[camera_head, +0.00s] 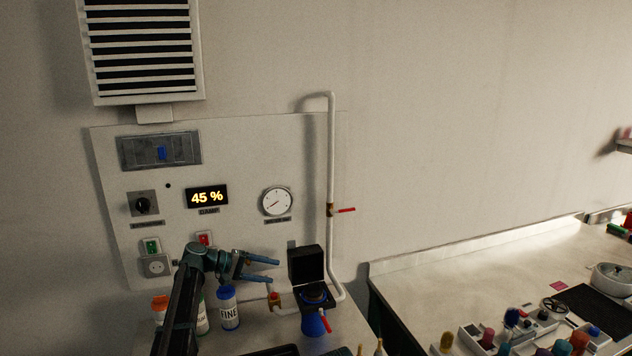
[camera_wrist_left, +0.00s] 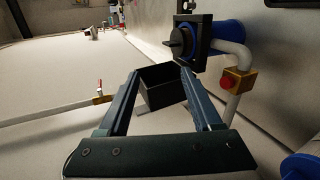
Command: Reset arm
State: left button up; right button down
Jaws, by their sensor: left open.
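My left gripper (camera_head: 276,270) is open and empty, in front of the wall panel in the head view. Its fingers point right, toward a small black box with its lid up (camera_head: 305,264), and appear short of it. The left wrist view shows the two fingers (camera_wrist_left: 160,75) apart, with a dark box (camera_wrist_left: 162,88) beyond and between them. I cannot tell the exact gap to the box. My right gripper is not in view.
The wall panel (camera_head: 240,150) carries a "45 %" display (camera_head: 207,197), a round gauge (camera_head: 277,201) and switches. A white pipe (camera_head: 331,150) has a red-handled valve (camera_head: 345,210). A cluttered bench (camera_head: 440,280) is at right.

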pick_arm(q)
jog(key=s+d+f+m+g+y, duration=0.1)
jog(key=s+d+f+y, duration=0.2)
jog(key=s, duration=0.4)
jog(key=s+d+f+m+g+y, duration=0.1)
jog(key=s+d+f+m+g, duration=0.15)
jog(key=s+d, duration=0.35)
jog(key=s+d+f+y, duration=0.2)
jog(key=s+d+f, duration=0.15)
jog(key=s, duration=0.45)
jog(key=s+a+f+m+y, duration=0.1)
jog(key=s+y, duration=0.3)
jog(key=s, duration=0.6)
jog(key=s+a+f+m+y, duration=0.2)
jog(key=s+f+m+y, duration=0.1)
jog(key=s, duration=0.6)
jog(key=shift+s+a+f+y, duration=0.2)
jog(key=shift+s+a+y, duration=0.15)
jog(key=shift+y, duration=0.25)
jog(key=shift+d, duration=0.1)
